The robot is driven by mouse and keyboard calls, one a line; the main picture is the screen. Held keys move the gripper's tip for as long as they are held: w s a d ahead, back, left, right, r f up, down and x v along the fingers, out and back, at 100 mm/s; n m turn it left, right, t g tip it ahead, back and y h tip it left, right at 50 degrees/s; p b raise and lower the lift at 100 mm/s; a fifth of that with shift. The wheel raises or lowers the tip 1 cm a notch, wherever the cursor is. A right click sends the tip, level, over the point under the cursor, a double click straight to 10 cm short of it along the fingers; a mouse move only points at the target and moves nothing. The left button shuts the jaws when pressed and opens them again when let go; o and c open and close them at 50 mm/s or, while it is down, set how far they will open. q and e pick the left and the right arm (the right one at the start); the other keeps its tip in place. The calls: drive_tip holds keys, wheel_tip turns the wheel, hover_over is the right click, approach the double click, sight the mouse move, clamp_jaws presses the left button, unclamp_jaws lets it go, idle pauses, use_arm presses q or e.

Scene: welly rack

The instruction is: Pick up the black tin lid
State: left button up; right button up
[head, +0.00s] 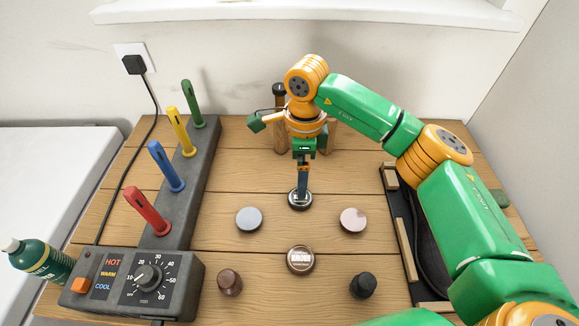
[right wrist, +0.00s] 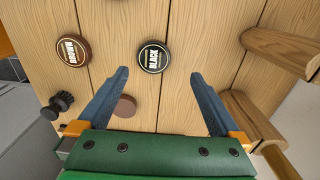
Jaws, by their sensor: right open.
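The black tin lid is a round dark disc with "BLACK" on its label. It lies on the wooden table in the head view (head: 293,203), partly covered by my gripper, and shows fully in the right wrist view (right wrist: 153,57). My right gripper (head: 302,189) is open and empty, pointing down above the lid. In the right wrist view the lid appears just beyond the two fingertips, roughly midway between them, untouched as far as I can tell. A similar lid marked "BROWN" (head: 301,260) lies nearer the front. My left gripper is not in view.
A grey disc (head: 249,219) and a pinkish disc (head: 352,219) lie either side. A brown knobbed item (head: 229,282) and a black one (head: 363,286) stand in front. Wooden posts (head: 281,135) stand behind. A control box (head: 190,280) and coloured pegs line the left; a dark slatted tray (head: 431,306) lies right.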

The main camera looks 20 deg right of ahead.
drive_tip(key=shift+f, duration=0.2)
drive_tip(key=s+f+p, duration=0.2)
drive_tip(key=f+p, duration=0.1)
drive_tip(key=shift+a+f, duration=0.15)
drive_tip(key=f, duration=0.2)
drive_tip(key=shift+w+f, duration=0.45)
drive_tip(key=c, duration=1.3)
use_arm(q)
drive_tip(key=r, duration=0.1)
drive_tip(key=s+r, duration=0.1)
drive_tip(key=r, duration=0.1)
